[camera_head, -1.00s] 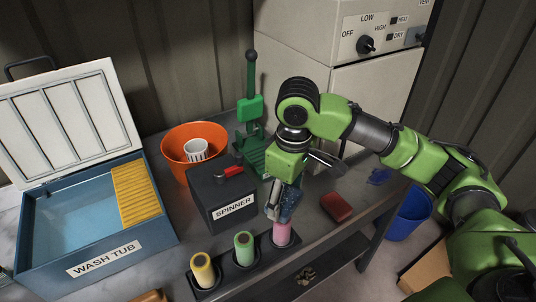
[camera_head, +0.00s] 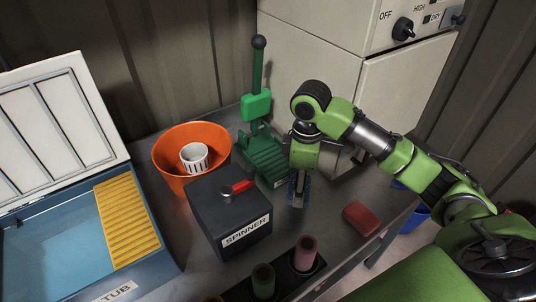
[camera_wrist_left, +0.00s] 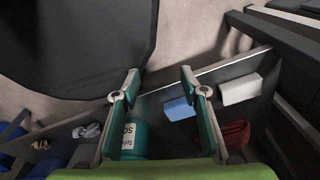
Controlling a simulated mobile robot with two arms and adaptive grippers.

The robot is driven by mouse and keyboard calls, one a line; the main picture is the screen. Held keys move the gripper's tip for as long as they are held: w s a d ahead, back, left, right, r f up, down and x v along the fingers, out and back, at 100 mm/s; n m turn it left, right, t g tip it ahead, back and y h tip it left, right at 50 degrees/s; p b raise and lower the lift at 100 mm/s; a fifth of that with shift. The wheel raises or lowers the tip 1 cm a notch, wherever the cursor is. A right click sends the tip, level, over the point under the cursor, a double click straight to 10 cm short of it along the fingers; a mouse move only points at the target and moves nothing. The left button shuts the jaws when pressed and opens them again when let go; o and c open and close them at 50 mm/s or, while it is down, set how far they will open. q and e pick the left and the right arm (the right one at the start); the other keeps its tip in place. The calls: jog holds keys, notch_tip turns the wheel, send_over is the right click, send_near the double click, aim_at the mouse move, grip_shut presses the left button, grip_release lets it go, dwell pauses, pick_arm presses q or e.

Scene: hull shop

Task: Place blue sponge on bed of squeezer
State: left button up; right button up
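The green squeezer (camera_head: 256,105) stands at the back of the bench, with an upright lever and a slatted bed (camera_head: 266,158). My right gripper (camera_head: 298,200) points down just right of and in front of the bed. My left gripper (camera_wrist_left: 160,78) is out of the head view. In the left wrist view its fingers are apart with nothing between the tips.
The black spinner (camera_head: 228,215) with a red handle stands left of my right gripper, the orange bucket (camera_head: 165,160) behind it. A red block (camera_head: 360,217) lies at right. Rolls stand in front. The wrist view shows a shelf with a soap bottle (camera_wrist_left: 133,138) and blocks.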

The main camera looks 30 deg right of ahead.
jog(key=w, duration=0.2)
jog(key=w+p, duration=0.1)
jog(key=w, duration=0.3)
jog(key=shift+w+d+r+p, duration=0.15)
jog(key=shift+w+r+p, duration=0.2)
jog(key=shift+w+r, duration=0.05)
jog(key=p, duration=0.1)
send_over(273, 160)
jog(key=s, duration=0.2)
jog(key=shift+w+f, duration=0.15)
jog(key=shift+w, duration=0.05)
jog(key=shift+w+p, duration=0.3)
jog(key=shift+w, duration=0.35)
jog(key=shift+f+p, duration=0.35)
jog(key=shift+f, duration=0.05)
notch_tip(273, 160, down, 2)
jog(key=shift+f+p, duration=0.15)
jog(key=shift+p, duration=0.3)
pick_arm(q)
jog(key=s+r, duration=0.3)
jog(key=r, duration=0.1)
jog(key=shift+s+r, duration=0.3)
jog(key=shift+r, duration=0.1)
pick_arm(e)
jog(key=shift+f, duration=0.3)
jog(key=shift+f, duration=0.15)
jog(key=o, duration=0.9)
